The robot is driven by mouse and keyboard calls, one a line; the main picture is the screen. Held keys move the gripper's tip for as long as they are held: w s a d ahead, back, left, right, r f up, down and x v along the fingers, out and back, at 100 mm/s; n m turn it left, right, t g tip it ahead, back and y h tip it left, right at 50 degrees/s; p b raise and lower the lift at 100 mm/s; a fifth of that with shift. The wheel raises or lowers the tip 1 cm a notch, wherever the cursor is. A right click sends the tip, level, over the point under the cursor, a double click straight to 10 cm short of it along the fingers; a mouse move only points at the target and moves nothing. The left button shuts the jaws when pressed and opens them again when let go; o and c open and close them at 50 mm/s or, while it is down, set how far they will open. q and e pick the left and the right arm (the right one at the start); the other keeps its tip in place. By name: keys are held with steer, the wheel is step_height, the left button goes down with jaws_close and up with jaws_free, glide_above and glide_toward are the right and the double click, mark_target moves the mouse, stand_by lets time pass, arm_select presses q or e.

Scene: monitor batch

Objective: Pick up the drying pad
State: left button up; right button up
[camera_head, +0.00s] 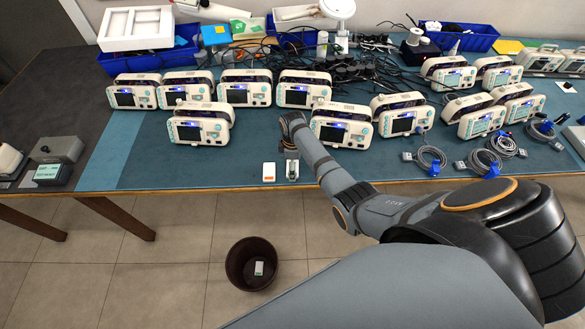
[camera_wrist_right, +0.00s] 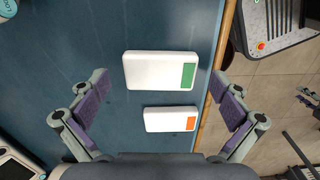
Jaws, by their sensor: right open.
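Two flat white pads lie on the blue mat near the table's front edge. The one with an orange end shows in the head view (camera_head: 269,172) and in the right wrist view (camera_wrist_right: 168,119). A larger-looking white pad with a green end (camera_wrist_right: 160,70) shows beside it in the wrist view; in the head view my gripper mostly or wholly hides it. I cannot tell which is the drying pad. My right gripper (camera_head: 291,168) is open above the mat, just right of the orange-ended pad.
Several white monitors (camera_head: 200,124) stand in rows behind. Coiled grey cables (camera_head: 430,160) lie at the right. A dark bin (camera_head: 238,272) on the floor holds a small white-and-green item (camera_head: 259,268). The front left of the blue mat (camera_head: 190,172) is clear.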

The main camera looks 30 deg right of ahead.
steer(key=c, duration=1.2)
step_height(320, 180, up, 3)
steer(key=shift+f, duration=0.1)
steer(key=s+r, duration=0.4)
steer(key=r, duration=0.1)
steer(key=shift+s+a+r+p, duration=0.1)
steer(key=shift+s+r+p, duration=0.1)
steer(key=shift+p, duration=0.1)
steer(key=s+r, duration=0.1)
steer(key=s, duration=0.2)
steer(key=s+r, duration=0.2)
steer(key=s, duration=0.1)
steer(key=s+r, duration=0.2)
steer(key=s, duration=0.1)
steer(key=shift+s+a+b, duration=0.3)
steer(key=shift+a+b, duration=0.05)
steer(key=shift+a, duration=0.05)
steer(key=shift+f, duration=0.1)
